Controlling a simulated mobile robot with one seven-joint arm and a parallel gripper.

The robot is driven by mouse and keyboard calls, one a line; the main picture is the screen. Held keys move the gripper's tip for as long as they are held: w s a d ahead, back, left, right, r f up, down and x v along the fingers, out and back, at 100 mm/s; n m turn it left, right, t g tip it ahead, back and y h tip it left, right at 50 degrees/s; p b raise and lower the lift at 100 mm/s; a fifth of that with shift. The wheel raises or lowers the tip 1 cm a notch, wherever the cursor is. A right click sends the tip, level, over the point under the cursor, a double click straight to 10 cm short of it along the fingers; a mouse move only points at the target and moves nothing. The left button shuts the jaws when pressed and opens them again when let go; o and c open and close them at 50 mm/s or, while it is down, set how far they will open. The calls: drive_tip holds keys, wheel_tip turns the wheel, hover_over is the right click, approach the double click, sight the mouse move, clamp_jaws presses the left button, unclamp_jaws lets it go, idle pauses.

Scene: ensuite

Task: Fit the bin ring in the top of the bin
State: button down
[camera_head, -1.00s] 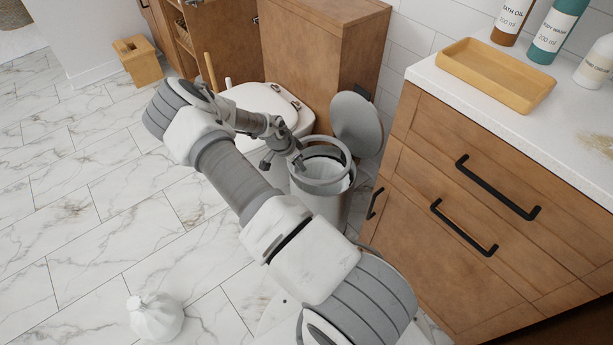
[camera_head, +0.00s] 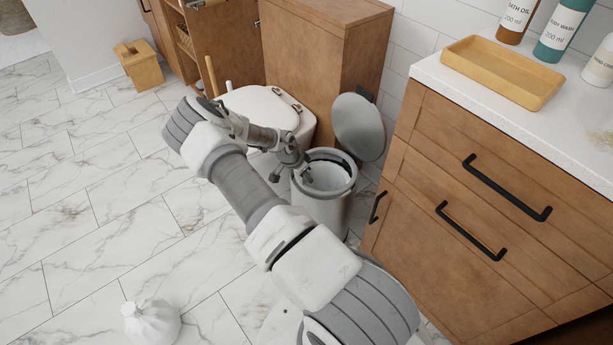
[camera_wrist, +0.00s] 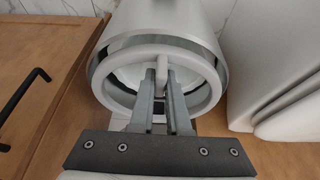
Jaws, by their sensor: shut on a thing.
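The bin (camera_head: 322,208) is a pale metal cylinder standing on the floor, its round lid (camera_head: 358,128) tipped up at the back. The bin also shows in the wrist view (camera_wrist: 215,35), with a shiny rim. The pale bin ring (camera_wrist: 207,98) lies within the outline of that rim, with a dark gap between them at the left and lower right. I cannot tell whether it is fully seated. My gripper (camera_wrist: 162,80) is shut on an upright tab of the ring. In the head view my gripper (camera_head: 306,176) is at the bin's mouth.
A toilet (camera_head: 265,105) stands close to the left of the bin. A wooden drawer cabinet (camera_head: 450,190) stands close on the right. A white tied bag (camera_head: 152,322) lies on the floor at front left. The marble floor at left is mostly clear.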

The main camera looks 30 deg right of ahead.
drive_tip(key=shift+f+b, duration=0.3)
drive_tip(key=shift+f, duration=0.1)
drive_tip(key=c, duration=0.9)
unclamp_jaws()
drive_tip(key=shift+r, duration=0.15)
